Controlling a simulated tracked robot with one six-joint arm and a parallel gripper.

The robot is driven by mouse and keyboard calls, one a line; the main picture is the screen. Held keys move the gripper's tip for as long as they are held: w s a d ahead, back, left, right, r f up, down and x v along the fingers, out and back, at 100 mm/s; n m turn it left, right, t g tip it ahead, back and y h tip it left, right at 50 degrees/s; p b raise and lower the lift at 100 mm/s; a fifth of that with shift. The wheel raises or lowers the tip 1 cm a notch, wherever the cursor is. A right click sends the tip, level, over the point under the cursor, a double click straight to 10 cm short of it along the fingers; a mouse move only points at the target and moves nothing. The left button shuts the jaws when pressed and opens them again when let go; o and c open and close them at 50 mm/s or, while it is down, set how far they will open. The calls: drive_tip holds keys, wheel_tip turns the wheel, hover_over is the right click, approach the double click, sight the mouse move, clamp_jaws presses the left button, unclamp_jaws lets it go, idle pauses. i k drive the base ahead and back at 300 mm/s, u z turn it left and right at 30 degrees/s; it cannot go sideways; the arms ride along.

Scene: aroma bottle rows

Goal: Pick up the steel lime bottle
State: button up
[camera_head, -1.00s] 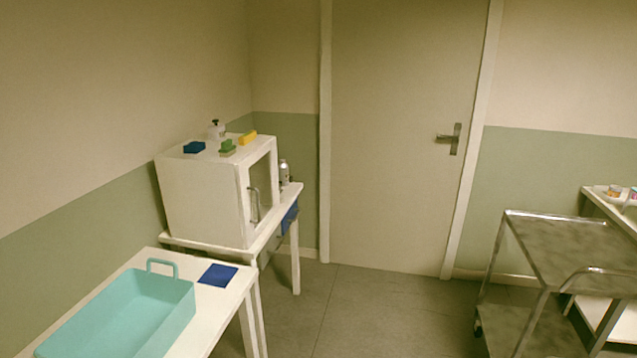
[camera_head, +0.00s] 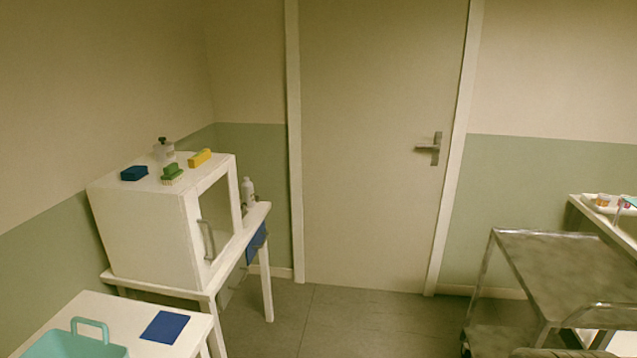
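I cannot make out a bottle that is clearly the steel lime one. A pale bottle (camera_head: 248,191) stands on the table beside the white cabinet, partly hidden by it; its label is too small to read. A clear bottle with a dark top (camera_head: 164,152) stands on top of the cabinet. My gripper is not in view.
The white cabinet (camera_head: 150,235) stands on a table at left, with a blue sponge (camera_head: 134,173), green brush (camera_head: 172,174) and yellow sponge (camera_head: 200,158) on top. A teal crate (camera_head: 75,345) and blue cloth (camera_head: 165,326) are in front. A steel trolley (camera_head: 575,265) stands right; floor between is clear.

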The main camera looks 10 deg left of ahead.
sight(247, 187)
drive_tip(key=i, duration=3.8)
drive_tip(key=u, duration=1.45)
